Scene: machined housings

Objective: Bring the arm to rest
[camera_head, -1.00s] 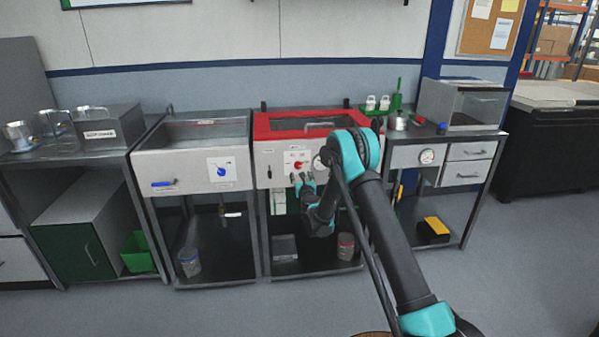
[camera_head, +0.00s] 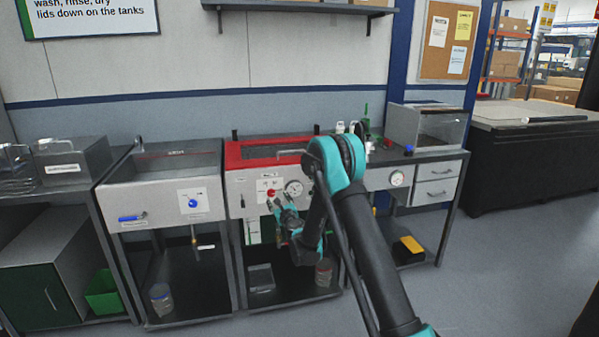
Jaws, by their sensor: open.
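My arm reaches up from the bottom right in the head view, bends at its elbow and folds down toward the red-topped tank (camera_head: 240,158). My gripper (camera_head: 277,205) is open and appears empty, in front of that tank's front panel. It is close to the red knob (camera_head: 271,192) in the picture; I cannot tell whether it touches the panel. The forearm hides part of the panel and the shelf below. A round gauge (camera_head: 294,187) shows just right of the gripper.
A sink unit (camera_head: 165,196) with a blue knob stands left of the red-topped tank. A bench with drawers (camera_head: 437,181) stands to the right, with a clear box (camera_head: 428,127) on top. A dark worktable (camera_head: 530,160) is further right. Grey floor (camera_head: 490,270) is free at the lower right.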

